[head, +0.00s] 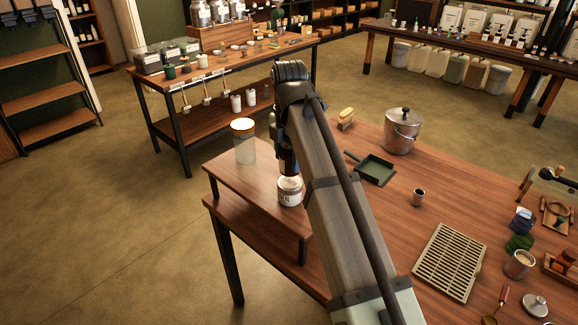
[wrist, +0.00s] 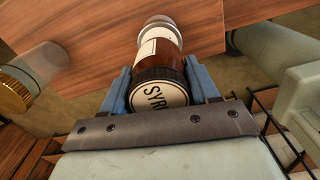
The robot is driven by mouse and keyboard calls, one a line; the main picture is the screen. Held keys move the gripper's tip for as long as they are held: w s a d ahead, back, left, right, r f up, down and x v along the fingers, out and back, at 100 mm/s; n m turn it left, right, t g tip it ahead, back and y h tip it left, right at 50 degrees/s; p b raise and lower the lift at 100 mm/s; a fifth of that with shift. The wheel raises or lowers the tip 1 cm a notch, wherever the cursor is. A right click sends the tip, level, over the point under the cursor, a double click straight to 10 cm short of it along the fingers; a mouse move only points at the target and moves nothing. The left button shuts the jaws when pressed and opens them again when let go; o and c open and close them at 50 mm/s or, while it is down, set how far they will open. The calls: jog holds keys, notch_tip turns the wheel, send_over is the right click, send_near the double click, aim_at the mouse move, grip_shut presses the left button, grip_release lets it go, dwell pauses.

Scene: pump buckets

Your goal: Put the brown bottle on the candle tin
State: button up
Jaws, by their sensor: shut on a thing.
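The brown bottle (wrist: 165,58) is between the blue fingers of my gripper (wrist: 163,88) in the wrist view. Its dark cap has a pale disc with lettering and faces the camera. A white label shows on its side. The candle tin (head: 289,193) seems to be the small white tin with dark lettering, standing on the raised wooden shelf in the head view. My gripper (head: 287,165) is right above the tin there, and my arm hides most of the bottle. A pale round shape beyond the bottle in the wrist view may be the tin; whether they touch is unclear.
On the table right of my arm are a green dustpan (head: 371,169), a metal bucket (head: 401,133), a small cup (head: 418,197) and a slatted tray (head: 450,262).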

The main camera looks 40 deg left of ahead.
aim_at(289, 166)
jog(key=shift+f, duration=1.65)
jog(key=shift+f, duration=0.1)
jog(key=o, duration=1.2)
jog(key=shift+r, duration=3.9)
